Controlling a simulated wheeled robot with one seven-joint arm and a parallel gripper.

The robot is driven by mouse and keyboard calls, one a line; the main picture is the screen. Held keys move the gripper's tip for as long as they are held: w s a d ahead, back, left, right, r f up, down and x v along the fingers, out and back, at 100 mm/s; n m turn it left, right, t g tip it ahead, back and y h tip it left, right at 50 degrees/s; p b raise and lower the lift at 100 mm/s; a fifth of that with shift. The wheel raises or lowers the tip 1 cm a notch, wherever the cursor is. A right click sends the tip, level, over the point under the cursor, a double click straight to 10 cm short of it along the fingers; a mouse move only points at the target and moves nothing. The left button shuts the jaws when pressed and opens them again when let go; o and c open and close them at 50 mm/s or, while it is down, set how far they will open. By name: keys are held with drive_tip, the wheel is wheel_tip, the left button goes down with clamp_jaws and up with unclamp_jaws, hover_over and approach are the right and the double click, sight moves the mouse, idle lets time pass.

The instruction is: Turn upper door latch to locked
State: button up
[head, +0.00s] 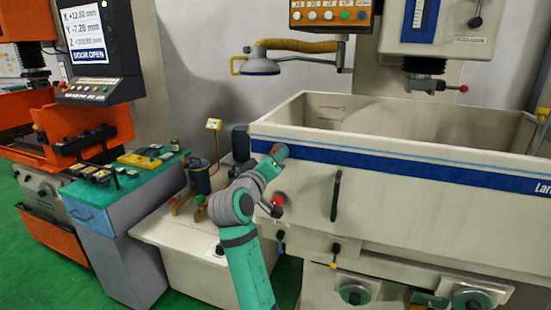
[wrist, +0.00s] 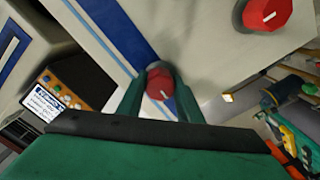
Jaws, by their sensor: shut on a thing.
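The upper door latch is a round red knob (head: 280,151) at the left end of the tank front, by the blue stripe. In the wrist view the upper latch (wrist: 160,83) sits between the two green fingers, with part of a white mark showing on its face. My gripper (wrist: 160,92) is shut on this latch. In the head view my gripper (head: 271,158) reaches it from the lower left. A second red latch (head: 278,200) is below it on the same front; it also shows at the upper right of the wrist view (wrist: 267,13), with a white mark.
The pale tank (head: 420,175) has a black handle (head: 336,195) on its front. An orange machine's screen (head: 84,35) reads "DOOR OPEN". A green-topped bench (head: 105,192) with small parts stands left. A lamp-like arm (head: 262,66) hangs behind the tank.

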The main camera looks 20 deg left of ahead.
idle(0.4)
drive_tip(key=o, duration=1)
drive_tip(key=shift+o, duration=0.2)
drive_tip(key=shift+s, duration=0.15)
drive_tip(key=s, duration=1)
drive_tip(key=shift+s+a, duration=0.15)
drive_tip(key=shift+s, duration=0.15)
